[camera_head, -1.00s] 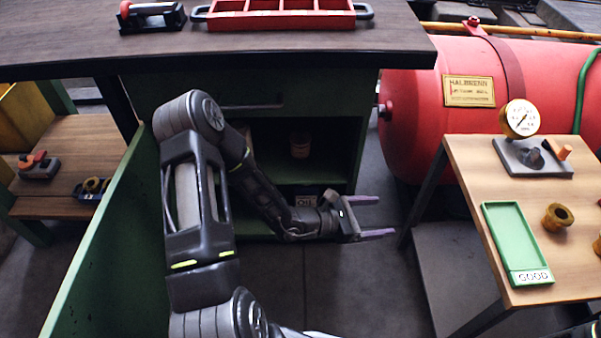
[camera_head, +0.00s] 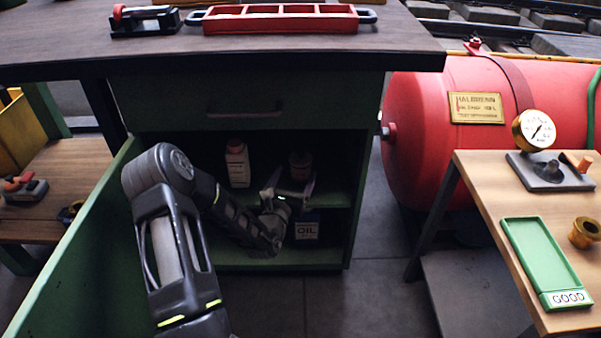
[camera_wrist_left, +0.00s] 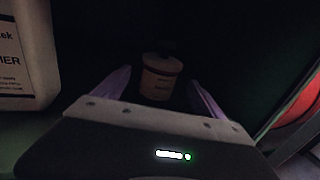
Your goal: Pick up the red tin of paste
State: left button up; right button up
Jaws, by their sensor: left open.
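A small reddish tin (camera_head: 300,163) stands on the upper shelf inside the open green cabinet, in shadow. In the left wrist view the tin (camera_wrist_left: 160,80) stands upright with a pale label whose text I cannot read. My left gripper (camera_head: 289,183) is at the cabinet opening, just in front of and below the tin. In the left wrist view the open fingers (camera_wrist_left: 160,76) point toward the tin, one to each side, with nothing held. The tin appears to be still beyond the fingertips. My right gripper is not in view.
A white bottle (camera_head: 237,164) stands left of the tin on the same shelf; it is close on the left in the wrist view (camera_wrist_left: 27,55). An OIL can (camera_head: 306,228) is on the lower shelf. The open cabinet door (camera_head: 75,250) stands left of my arm.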

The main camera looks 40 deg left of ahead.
aim_at(297, 171)
pick_arm(q)
jog(key=shift+w+a, duration=0.1)
jog(key=shift+w, duration=0.15)
jog(key=shift+w+f, duration=0.1)
jog(key=shift+w, duration=0.1)
jog(key=b+x, duration=0.3)
jog(key=x, duration=0.1)
jog(key=shift+w+a, duration=0.15)
jog(key=shift+w, duration=0.2)
jog(key=shift+r, duration=0.2)
grip_shut()
jog(key=shift+r, duration=0.1)
dwell(0.9)
